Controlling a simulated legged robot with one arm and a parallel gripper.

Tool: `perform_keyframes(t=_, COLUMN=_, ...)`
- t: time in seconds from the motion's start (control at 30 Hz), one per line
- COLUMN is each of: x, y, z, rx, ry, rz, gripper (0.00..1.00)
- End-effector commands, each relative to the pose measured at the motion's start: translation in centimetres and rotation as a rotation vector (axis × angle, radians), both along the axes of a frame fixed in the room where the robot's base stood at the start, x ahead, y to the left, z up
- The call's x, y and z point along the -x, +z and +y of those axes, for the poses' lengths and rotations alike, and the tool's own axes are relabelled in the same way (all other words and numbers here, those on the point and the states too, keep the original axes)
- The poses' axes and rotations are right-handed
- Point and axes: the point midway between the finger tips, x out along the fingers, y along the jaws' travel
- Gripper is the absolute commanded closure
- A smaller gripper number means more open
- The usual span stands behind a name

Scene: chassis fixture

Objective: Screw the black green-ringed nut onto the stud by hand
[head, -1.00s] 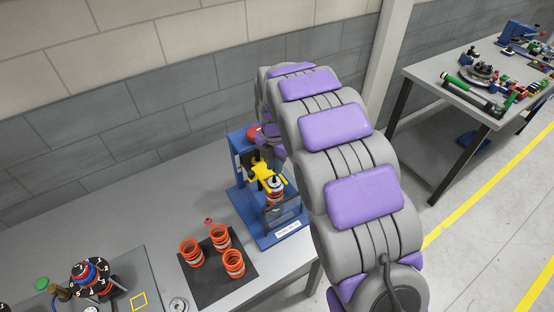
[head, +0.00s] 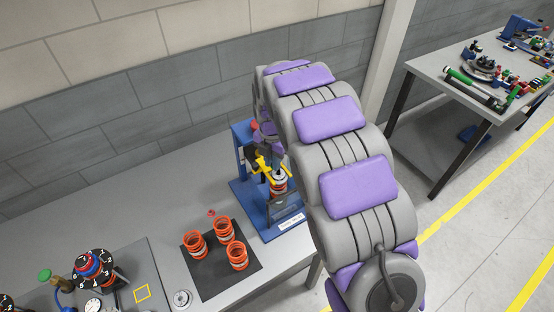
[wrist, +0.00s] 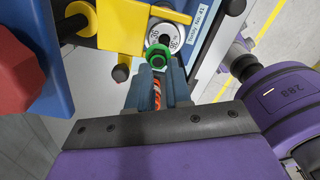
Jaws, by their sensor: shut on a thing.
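The black nut with the green ring (wrist: 158,54) shows at the tips of my gripper (wrist: 158,72) in the wrist view. My gripper is shut on it, with a finger on each side. An orange striped spring part (wrist: 156,95) shows in the gap between the fingers. The blue fixture (head: 282,231) holds an orange and white spring unit (head: 279,185) upright beside a yellow clamp (head: 264,165). The clamp also shows in the wrist view (wrist: 122,28). The stud is hidden, and I cannot tell whether the nut touches it. My arm hides much of the fixture's right side.
Several orange springs (head: 237,256) stand on a black mat (head: 205,280) left of the fixture. A gauge wheel stack (head: 94,264) stands farther left. The fixture's red knob (wrist: 15,75) is close at the wrist view's left. Another table (head: 440,65) stands right.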

Motion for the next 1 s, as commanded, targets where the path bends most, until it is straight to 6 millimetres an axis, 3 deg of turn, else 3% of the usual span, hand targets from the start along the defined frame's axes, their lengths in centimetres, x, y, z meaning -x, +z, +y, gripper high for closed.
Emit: perform_keyframes(t=1.0, x=0.04, y=0.03, z=-0.79, rx=-0.002, ry=-0.001, rz=0.000, gripper=1.00)
